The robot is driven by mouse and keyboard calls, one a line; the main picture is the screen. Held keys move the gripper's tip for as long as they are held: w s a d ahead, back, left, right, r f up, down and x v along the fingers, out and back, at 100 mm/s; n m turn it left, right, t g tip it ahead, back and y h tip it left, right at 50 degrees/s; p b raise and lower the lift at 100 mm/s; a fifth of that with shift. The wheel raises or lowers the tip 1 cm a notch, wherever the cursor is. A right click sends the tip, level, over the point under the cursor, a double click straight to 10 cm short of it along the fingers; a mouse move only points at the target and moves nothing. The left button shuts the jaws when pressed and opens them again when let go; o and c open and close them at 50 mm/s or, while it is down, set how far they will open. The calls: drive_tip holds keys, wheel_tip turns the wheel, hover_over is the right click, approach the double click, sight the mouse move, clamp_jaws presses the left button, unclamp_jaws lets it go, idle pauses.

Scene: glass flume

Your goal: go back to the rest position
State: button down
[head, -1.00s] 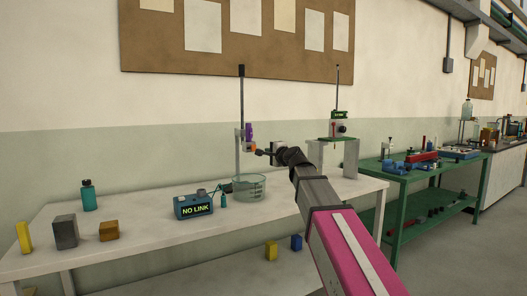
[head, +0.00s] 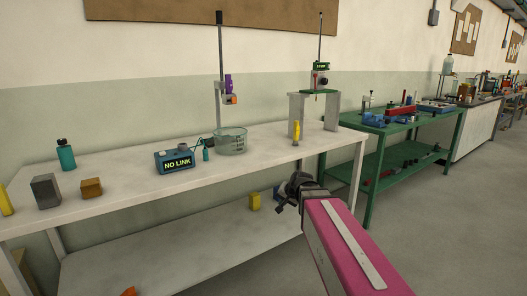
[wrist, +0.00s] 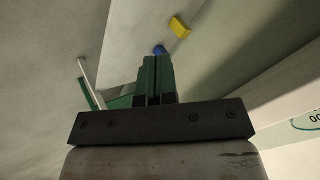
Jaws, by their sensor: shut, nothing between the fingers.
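My gripper (head: 281,196) is in front of the white bench (head: 120,205), below the level of its top and clear of it. In the wrist view its green fingers (wrist: 156,80) are together with nothing held between them. My arm reaches up from the lower right of the head view.
The bench bears a beaker (head: 230,143), a NO LINK box (head: 179,160), a teal bottle (head: 66,155) and small blocks. A green table (head: 385,150) stands right. Floor at right is clear.

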drive_tip(key=s+d+f+n+g+h, duration=0.1)
drive_tip(key=s+d+f+g+h, duration=0.1)
drive_tip(key=s+d+f, duration=0.3)
drive_tip(key=s+d+f+n+g+h, duration=0.2)
drive_tip(key=s+d+f+g, duration=0.2)
drive_tip(key=s+f, duration=0.7)
drive_tip(key=shift+s+d+f+n, duration=0.15)
drive_tip(key=shift+d+n, duration=0.15)
drive_tip(key=shift+d, duration=0.6)
